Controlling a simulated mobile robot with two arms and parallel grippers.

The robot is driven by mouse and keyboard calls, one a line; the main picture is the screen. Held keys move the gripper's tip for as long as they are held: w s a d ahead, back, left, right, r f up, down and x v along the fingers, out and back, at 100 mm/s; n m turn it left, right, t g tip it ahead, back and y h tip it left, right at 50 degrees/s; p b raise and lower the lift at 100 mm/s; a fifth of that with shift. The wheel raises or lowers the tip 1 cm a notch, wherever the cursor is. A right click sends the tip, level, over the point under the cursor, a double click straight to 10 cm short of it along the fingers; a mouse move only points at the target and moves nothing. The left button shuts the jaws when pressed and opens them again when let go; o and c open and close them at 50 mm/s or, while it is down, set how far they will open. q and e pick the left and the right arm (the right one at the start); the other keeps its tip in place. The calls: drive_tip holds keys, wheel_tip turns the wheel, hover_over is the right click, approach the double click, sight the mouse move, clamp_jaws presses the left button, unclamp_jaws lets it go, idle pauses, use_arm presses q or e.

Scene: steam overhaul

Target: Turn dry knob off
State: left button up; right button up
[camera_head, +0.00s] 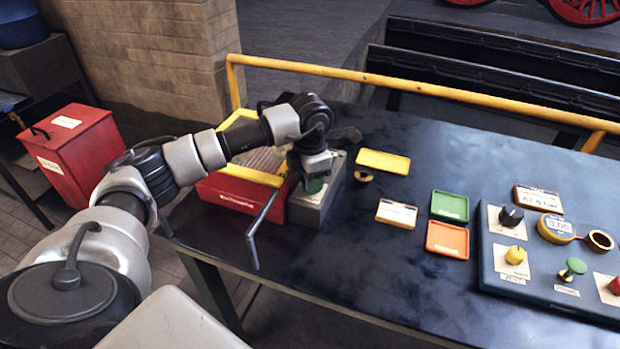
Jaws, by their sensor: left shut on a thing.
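My left gripper (314,172) points down over a grey box (324,208) near the left end of the dark table. It is shut on a small green knob (314,186) on top of that box. The fingers and wrist hide most of the knob, so its turned position and any marking cannot be read. My right gripper is out of view.
A red tray with yellow edges (228,190) touches or nearly touches the grey box. A bent metal handle (252,240) stands in front. Yellow, white, green and orange plates lie mid-table. A control panel (540,285) with coloured knobs is at right. A yellow rail (420,86) runs behind.

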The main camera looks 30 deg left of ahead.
use_arm(q)
drive_tip(key=shift+r, duration=0.1)
drive_tip(key=o, duration=0.6)
drive_tip(key=shift+o, duration=0.2)
wheel_tip(320, 180, up, 11)
drive_tip(key=b, duration=0.1)
idle(0.3)
